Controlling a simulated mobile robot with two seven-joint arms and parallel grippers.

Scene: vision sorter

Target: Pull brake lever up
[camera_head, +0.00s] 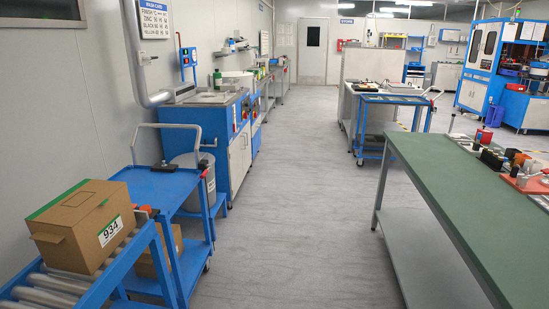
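Neither of my grippers is in view. I cannot identify the brake lever with certainty. A small dark fitting (163,167) lies on the top of the blue cart (160,187) at the left, and it is too small to tell whether it is a lever. A small orange-red part (148,211) sits at the end of the roller conveyor (45,285), beside the cardboard box, and its shape is unclear too.
A cardboard box (82,226) marked 934 stands on the conveyor, with another box (155,257) lower behind it. A green-topped table (465,200) with several small parts stands at the right. Grey floor (285,200) lies clear between. A blue cart (390,99) stands farther back.

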